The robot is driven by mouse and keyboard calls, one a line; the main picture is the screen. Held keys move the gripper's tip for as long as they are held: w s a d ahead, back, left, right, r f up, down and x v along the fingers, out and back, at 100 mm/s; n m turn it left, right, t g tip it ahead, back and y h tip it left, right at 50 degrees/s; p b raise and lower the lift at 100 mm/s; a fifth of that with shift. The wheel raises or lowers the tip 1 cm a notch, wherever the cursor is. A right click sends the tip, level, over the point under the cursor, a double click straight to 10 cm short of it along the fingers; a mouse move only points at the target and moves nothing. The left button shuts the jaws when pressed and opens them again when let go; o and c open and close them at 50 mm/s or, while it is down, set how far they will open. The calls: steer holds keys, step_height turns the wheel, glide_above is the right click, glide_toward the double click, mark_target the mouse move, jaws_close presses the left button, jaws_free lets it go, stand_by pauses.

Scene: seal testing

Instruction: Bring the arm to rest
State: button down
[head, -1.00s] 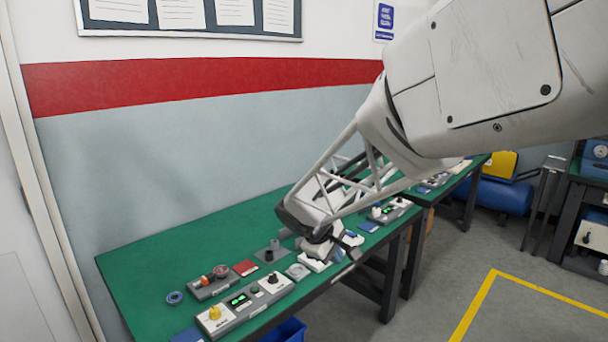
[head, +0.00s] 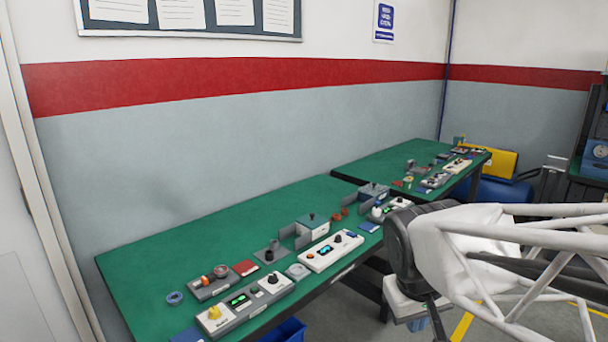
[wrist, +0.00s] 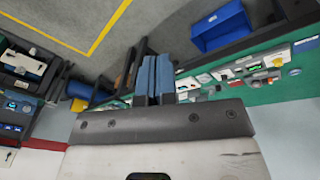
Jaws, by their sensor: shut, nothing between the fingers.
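My gripper (head: 418,324) hangs off the front right edge of the near green bench in the head view, under my white lattice arm. Its blue fingers show together in the wrist view (wrist: 154,78), shut with nothing between them. The gripper is clear of the bench devices, and its lower end is only partly visible in the head view.
The near green bench (head: 200,248) holds several control boxes, including a white one (head: 330,250) and one with a yellow knob (head: 215,315). A second bench (head: 375,168) stands behind. A blue bin (wrist: 222,27) sits below. A yellow line (wrist: 50,37) marks the open floor.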

steer(key=s+m+y, duration=0.1)
steer(key=s+m, duration=0.1)
steer(key=s, duration=0.5)
steer(key=shift+s+d+f, duration=0.15)
steer(key=shift+d+f, duration=0.15)
steer(key=shift+f, duration=0.1)
